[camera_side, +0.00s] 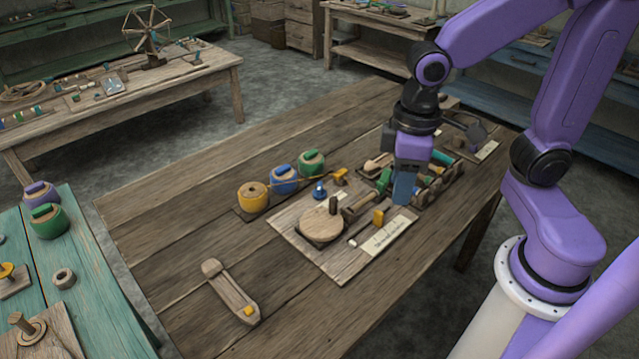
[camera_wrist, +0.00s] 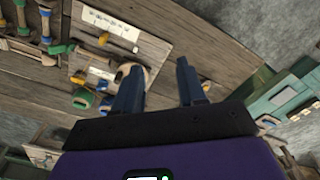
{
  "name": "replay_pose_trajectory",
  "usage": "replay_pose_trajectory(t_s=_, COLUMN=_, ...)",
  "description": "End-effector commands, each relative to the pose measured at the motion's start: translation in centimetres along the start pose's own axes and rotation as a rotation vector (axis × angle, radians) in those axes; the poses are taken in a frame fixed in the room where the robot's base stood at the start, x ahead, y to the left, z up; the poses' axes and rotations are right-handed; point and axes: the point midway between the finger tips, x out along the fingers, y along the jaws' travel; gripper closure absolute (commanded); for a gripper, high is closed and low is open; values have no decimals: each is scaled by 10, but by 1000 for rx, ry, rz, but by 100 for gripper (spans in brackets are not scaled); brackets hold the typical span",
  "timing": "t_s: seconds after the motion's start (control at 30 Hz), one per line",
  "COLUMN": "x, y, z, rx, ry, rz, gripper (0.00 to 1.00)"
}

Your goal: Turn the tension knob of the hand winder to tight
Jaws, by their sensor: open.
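The hand winder board (camera_side: 290,238) lies on the wooden table. It carries a round wooden disc (camera_side: 320,224), a small blue knob (camera_side: 319,190) behind it, a yellow-tipped lever (camera_side: 378,217) and a pale label (camera_side: 385,236). I cannot tell for sure which part is the tension knob; its setting is not readable. My gripper (camera_side: 403,190) is above the board's right end, near the tool rack. In the wrist view my gripper (camera_wrist: 158,75) is open and empty, with the disc (camera_wrist: 128,70) partly behind one finger.
Three yarn spools, yellow (camera_side: 253,197), blue (camera_side: 284,179) and green (camera_side: 312,163), stand left of the board. A rack (camera_side: 440,185) of coloured tools is on the right. A wooden shuttle (camera_side: 231,292) lies in front. The table's left part is clear.

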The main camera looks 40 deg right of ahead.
Motion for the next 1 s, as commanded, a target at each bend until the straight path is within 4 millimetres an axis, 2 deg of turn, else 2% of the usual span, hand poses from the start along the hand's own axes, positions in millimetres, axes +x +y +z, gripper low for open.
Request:
replay_pose_trajectory(t_s=0.03, x=1, y=7, z=-16, rx=74, ry=-3, rz=2, gripper=60)
replay_pose_trajectory(t_s=0.2, x=5, y=34, z=-63, rx=313, ry=-6, rz=6, gripper=60)
replay_pose_trajectory(t_s=0.5, x=20, y=98, z=-130, rx=736, ry=-10, rz=12, gripper=60)
replay_pose_trajectory(t_s=0.8, x=44, y=178, z=-170, rx=1161, ry=-13, rz=17, gripper=60)
replay_pose_trajectory(t_s=1.0, x=60, y=225, z=-178, rx=1396, ry=-15, rz=20, gripper=60)
